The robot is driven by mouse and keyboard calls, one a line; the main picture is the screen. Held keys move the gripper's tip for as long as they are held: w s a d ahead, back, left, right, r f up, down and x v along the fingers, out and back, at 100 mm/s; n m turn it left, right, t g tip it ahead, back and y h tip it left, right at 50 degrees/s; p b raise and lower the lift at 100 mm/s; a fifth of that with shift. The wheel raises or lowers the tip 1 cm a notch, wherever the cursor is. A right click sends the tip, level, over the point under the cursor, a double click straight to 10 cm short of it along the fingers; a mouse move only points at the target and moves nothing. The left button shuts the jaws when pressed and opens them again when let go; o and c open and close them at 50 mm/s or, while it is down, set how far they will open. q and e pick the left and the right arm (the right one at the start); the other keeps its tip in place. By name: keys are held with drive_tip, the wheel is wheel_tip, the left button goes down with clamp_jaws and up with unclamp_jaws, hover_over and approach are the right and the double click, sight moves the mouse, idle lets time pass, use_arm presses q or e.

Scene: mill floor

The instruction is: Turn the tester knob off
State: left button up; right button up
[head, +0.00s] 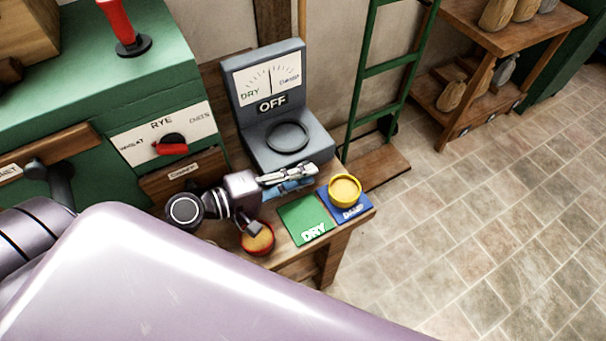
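The grey tester (290,148) stands on the wooden bench (290,268). Its upright panel has a DRY to DAMP dial (268,80) with the needle near the middle, and a sign (272,103) reading OFF. A round dark ring lies on its top. I cannot make out a knob on the tester; its lower front is partly hidden by my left gripper (289,180). The gripper is at the tester's front edge, fingers pointing right, with something blue beside them. I cannot tell contact or whether the fingers are closed. My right gripper is not in view.
A green DRY card (304,220) and a blue DAMP card (352,212) lie right of the gripper. A yellow cup (345,190) stands on the blue card. A red cup (257,240) sits below my wrist. A green machine (90,95) with a red selector (172,149) is left.

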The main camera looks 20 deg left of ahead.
use_arm(q)
drive_tip(key=shift+s, duration=0.1)
drive_tip(key=v, duration=0.7)
drive_tip(key=shift+a, duration=0.1)
drive_tip(key=shift+s, duration=0.1)
drive_tip(key=shift+o, duration=0.7)
